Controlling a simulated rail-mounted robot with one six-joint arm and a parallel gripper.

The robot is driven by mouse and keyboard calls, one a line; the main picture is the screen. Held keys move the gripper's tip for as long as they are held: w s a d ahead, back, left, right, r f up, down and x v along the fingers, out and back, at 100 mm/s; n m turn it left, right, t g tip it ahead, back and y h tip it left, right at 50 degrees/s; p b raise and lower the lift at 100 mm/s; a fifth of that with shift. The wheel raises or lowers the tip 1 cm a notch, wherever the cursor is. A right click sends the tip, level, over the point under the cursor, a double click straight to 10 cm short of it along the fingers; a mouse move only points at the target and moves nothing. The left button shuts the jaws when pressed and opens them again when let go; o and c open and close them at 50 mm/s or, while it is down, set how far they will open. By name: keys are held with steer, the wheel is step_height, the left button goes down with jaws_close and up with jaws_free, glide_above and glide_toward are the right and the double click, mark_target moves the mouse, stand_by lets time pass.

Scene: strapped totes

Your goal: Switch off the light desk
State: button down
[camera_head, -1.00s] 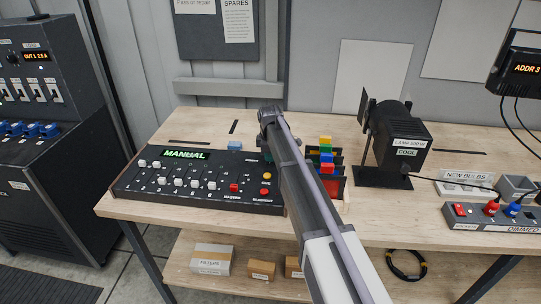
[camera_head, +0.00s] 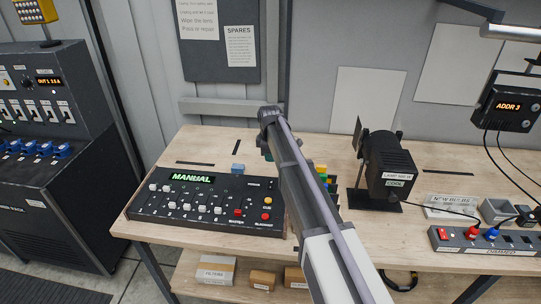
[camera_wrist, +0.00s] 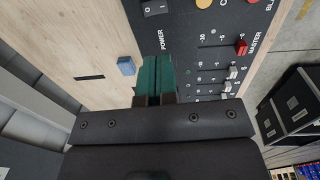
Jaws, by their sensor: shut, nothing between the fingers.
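The light desk (camera_head: 150,212) is a black panel with white faders on the left of the bench. Its display (camera_head: 192,178) is lit green and reads MANUAL. In the wrist view, the panel (camera_wrist: 195,45) carries a dark rocker switch marked O and I (camera_wrist: 154,9), labelled POWER, cut by the top edge. I cannot tell which side is pressed. My gripper (camera_wrist: 155,62) has green fingers, shut and empty, below the POWER label in the picture.
A small blue block (camera_head: 238,168) lies behind the desk; it also shows in the wrist view (camera_wrist: 126,66). Coloured blocks (camera_head: 322,172) stand partly behind my arm. A black lamp (camera_head: 388,168) and a power strip (camera_head: 485,240) are to the right.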

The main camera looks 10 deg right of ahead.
mark_target(271, 183)
steer(key=shift+w+d+t, duration=0.25)
steer(key=shift+w+t, duration=0.05)
steer(key=shift+w, duration=0.35)
steer(key=f+b, duration=0.4)
steer(key=w+f+b, duration=0.1)
steer(key=f+b, duration=0.9)
steer(key=shift+w+d+f, duration=0.1)
steer(key=shift+w+d, duration=0.1)
steer(key=shift+w, duration=0.1)
steer(key=shift+a, duration=0.1)
